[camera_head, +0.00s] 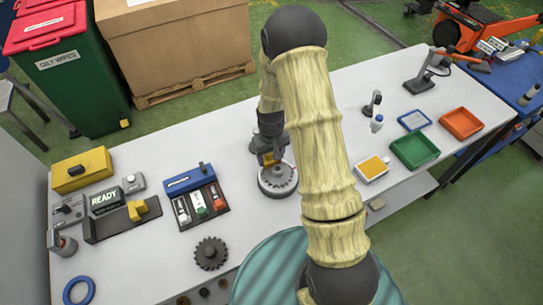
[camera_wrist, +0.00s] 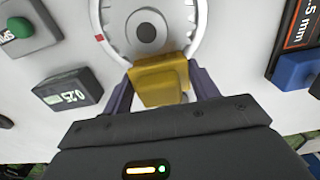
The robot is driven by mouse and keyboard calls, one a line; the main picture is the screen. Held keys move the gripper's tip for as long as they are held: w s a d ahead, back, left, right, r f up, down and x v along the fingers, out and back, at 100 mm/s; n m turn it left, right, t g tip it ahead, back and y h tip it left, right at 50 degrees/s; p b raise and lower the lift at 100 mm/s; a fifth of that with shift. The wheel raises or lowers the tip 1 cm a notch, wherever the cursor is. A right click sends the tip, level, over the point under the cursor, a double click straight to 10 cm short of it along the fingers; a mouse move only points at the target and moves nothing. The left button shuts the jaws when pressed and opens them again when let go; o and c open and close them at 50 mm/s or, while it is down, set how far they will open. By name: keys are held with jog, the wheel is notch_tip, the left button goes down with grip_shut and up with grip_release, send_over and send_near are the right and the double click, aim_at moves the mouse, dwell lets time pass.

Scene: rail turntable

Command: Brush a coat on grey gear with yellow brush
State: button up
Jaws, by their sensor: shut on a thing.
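My gripper (camera_wrist: 162,92) is shut on the yellow brush (camera_wrist: 160,72), which sits between its two purple-grey fingers in the wrist view. The head view shows the brush (camera_head: 267,159) small and partly covered by my arm. Below it stands a round turntable (camera_head: 278,192) with a pale rim and a grey round piece on top. The wrist view shows this turntable (camera_wrist: 106,20) with a dark centre, partly behind the brush. I cannot tell whether the brush touches it. A dark grey toothed gear (camera_head: 210,253) lies on the bench to the front left.
Left of the turntable is a tray of bottles (camera_head: 200,202) and a READY device (camera_head: 105,200). To the right are a yellow-topped pad (camera_head: 372,168), a green tray (camera_head: 414,150) and an orange tray (camera_head: 461,123). A blue ring (camera_head: 78,291) lies front left. The back of the bench is mostly clear.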

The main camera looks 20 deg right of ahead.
jog(key=shift+r, duration=0.15)
jog(key=shift+r+p, duration=2.5)
jog(key=shift+r, duration=0.9)
